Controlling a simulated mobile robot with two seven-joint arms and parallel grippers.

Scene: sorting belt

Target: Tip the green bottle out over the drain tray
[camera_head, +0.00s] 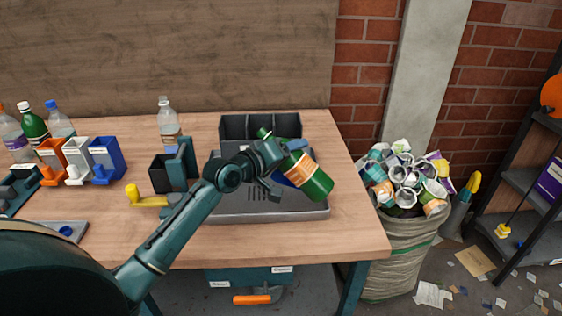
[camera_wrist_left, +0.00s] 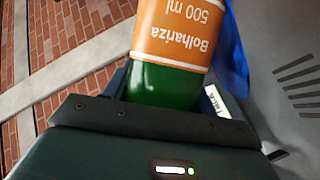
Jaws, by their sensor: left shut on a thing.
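My left gripper (camera_head: 279,167) is shut around the green bottle (camera_head: 315,184), which has an orange label. The bottle is strongly tilted above the grey drain tray (camera_head: 255,210), its neck toward the upper left and its base toward the lower right. My gripper and arm hide part of its middle. Whether liquid runs out cannot be seen. In the left wrist view the bottle (camera_wrist_left: 165,85) rises from between the jaws, its label print upside down. The slotted tray surface (camera_wrist_left: 295,80) shows at the right. My right gripper is not in view.
A dark divided bin (camera_head: 232,128) stands behind the tray. A clear bottle (camera_head: 168,122) and a dark holder (camera_head: 160,174) stand to its left. More bottles and several small coloured bins (camera_head: 105,158) are at the far left. A full sack (camera_head: 397,245) stands right of the table.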

